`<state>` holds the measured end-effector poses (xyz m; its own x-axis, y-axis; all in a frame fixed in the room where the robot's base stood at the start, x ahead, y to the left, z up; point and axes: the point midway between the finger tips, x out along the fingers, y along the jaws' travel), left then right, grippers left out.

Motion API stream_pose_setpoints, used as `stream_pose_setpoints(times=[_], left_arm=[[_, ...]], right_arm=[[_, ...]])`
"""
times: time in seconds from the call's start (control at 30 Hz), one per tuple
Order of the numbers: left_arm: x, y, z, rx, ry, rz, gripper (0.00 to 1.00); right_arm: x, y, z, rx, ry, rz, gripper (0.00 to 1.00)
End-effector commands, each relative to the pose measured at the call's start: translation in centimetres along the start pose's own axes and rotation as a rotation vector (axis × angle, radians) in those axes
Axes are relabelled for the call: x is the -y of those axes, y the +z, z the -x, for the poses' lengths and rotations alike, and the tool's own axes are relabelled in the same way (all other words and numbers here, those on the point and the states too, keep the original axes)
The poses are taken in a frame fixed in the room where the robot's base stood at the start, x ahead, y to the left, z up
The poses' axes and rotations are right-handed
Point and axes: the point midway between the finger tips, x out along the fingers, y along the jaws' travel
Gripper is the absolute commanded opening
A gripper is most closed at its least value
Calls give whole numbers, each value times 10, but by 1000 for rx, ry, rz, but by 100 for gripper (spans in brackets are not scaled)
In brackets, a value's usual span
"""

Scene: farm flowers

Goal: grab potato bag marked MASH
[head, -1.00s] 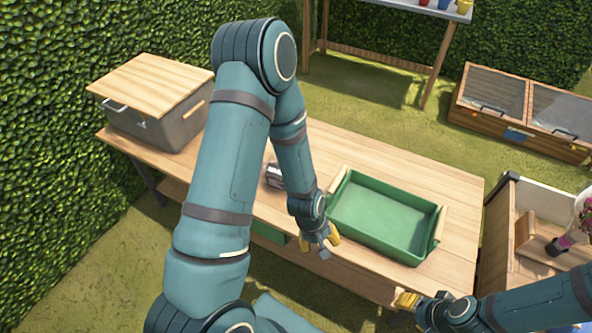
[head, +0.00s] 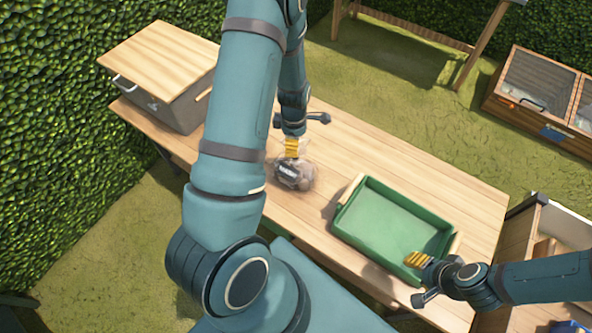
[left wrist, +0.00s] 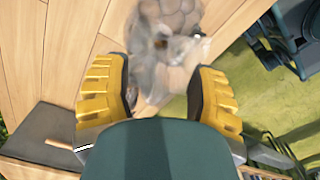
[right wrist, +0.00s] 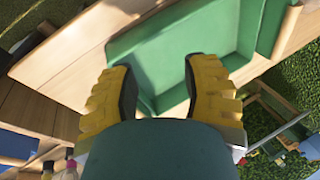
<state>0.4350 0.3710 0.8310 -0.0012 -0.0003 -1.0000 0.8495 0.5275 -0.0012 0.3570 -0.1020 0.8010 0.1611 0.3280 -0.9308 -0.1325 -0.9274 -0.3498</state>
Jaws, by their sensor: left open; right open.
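A clear bag of brownish potatoes with a dark label (head: 294,173) sits on the wooden table, left of the green tray. The lettering on the label is too small to read. My left gripper (head: 291,148) is open just beyond the bag, its yellow fingers close to the bag's top. In the left wrist view the bag (left wrist: 165,35) is blurred and lies ahead, between and past the open fingers. My right gripper (head: 418,259) is open at the near right edge of the tray. In the right wrist view the tray (right wrist: 165,60) shows between its fingers.
The green tray (head: 345,215) with wooden handles stands on the right of the table (head: 420,160). A grey box with a wooden lid (head: 160,60) stands at the table's left end. The table behind the tray is clear. A wooden crate (head: 520,230) is at the far right.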

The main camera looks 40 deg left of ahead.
Motion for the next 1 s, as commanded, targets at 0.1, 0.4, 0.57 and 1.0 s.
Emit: stream_pose_setpoints(times=[0.1, 0.4, 0.57, 1.0], left_arm=[[0, 0, -19, -1, -2, -2, 58], [1, 1, -35, 0, 0, -2, 58], [2, 3, -57, 0, -1, -2, 58], [2, 4, -79, 0, 2, -2, 53]], right_arm=[[-1, 2, -4, 3, -1, 2, 47], [-2, 3, -6, 6, -1, 3, 47], [-3, 5, -10, 9, -2, 4, 47], [-4, 6, -13, 13, -2, 5, 47]])
